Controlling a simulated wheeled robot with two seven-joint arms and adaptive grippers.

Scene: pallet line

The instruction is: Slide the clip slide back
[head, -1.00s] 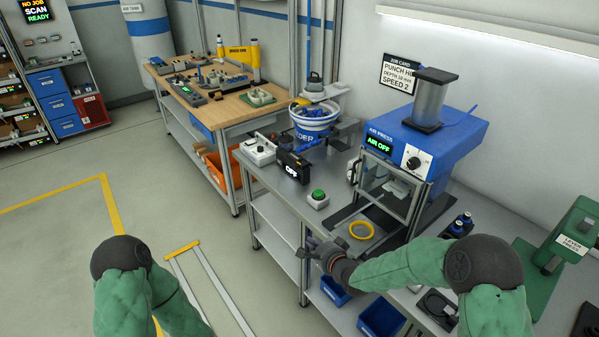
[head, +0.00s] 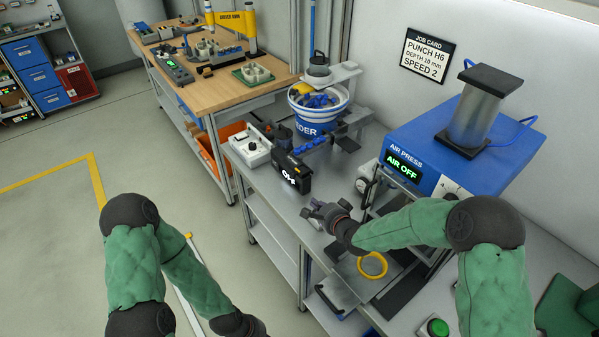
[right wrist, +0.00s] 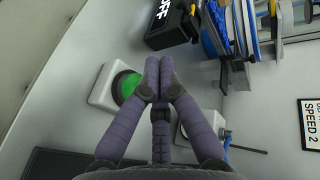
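I cannot single out a part that is surely the clip slide. A short rail carrying blue pieces (head: 309,147) runs from the feeder bowl (head: 318,113) towards a black box (head: 290,172) with a lit display. My right gripper (head: 314,209) is over the steel bench in front of this box, apart from it. In the right wrist view its fingers (right wrist: 160,66) are together with nothing seen between them. A green button (right wrist: 127,86) on a white base lies just beside and behind the fingertips there. My left arm reaches down at the bottom left; its gripper is out of frame.
The blue air press (head: 440,150) reads AIR OFF. A yellow ring (head: 372,265) lies in front of it. A white control box (head: 249,149) stands left of the black box. Another green button (head: 437,327) is at lower right. A wooden bench (head: 213,90) stands behind.

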